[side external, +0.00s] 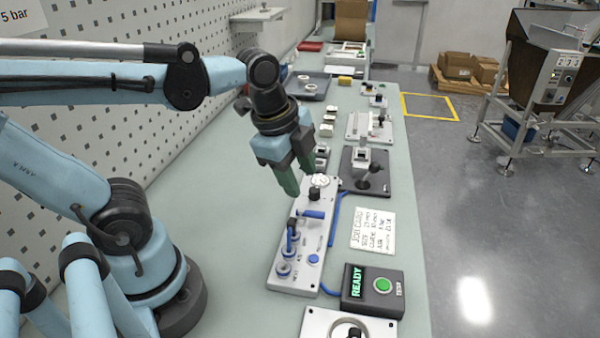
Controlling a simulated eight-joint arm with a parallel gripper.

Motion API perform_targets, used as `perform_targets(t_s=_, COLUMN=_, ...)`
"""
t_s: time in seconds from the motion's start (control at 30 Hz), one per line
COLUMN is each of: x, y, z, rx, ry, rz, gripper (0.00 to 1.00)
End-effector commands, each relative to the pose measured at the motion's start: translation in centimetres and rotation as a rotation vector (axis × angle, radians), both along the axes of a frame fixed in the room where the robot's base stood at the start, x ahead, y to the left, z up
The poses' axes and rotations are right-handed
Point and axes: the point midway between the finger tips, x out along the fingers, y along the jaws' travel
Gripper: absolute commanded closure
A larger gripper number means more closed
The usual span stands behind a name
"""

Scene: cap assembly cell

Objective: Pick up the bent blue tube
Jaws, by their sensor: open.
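My gripper (299,180) is open, its dark green fingers pointing down above the far end of a light grey fixture plate (292,281). Nothing shows between the fingers. A short blue tube piece (313,214) lies across the plate, and an upright blue piece (290,238) stands just left of it; I cannot tell whether they are one bent tube. A thin, curved blue line (333,228) also runs beside the plate's right edge. My gripper is apart from all of these, farther back. A white round part (320,181) sits close to the right of the fingers.
A dark box reading READY (372,290) with a green button stands at the front right. A paper job card (373,231) lies behind it. A black fixture (364,174) stands right of my gripper. The bench left of the plate is clear.

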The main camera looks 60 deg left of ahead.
Motion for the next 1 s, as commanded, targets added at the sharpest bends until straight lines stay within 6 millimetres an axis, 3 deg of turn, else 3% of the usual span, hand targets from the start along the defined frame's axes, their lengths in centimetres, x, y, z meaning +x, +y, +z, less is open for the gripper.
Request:
perform_targets(t_s=0.3, x=-1.1, y=-0.7, z=1.3, rx=0.164, ry=0.186, rz=-0.749, gripper=0.53)
perform_targets(t_s=0.5, x=-1.6, y=-0.9, z=2.0, rx=0.190, ry=0.250, rz=-1.074, gripper=0.53)
perform_targets(t_s=0.73, x=-1.7, y=-1.0, z=1.5, rx=0.195, ry=0.268, rz=-1.183, gripper=0.53)
perform_targets(t_s=1.0, x=-1.7, y=-1.0, z=-1.9, rx=0.195, ry=0.266, rz=-1.181, gripper=0.53)
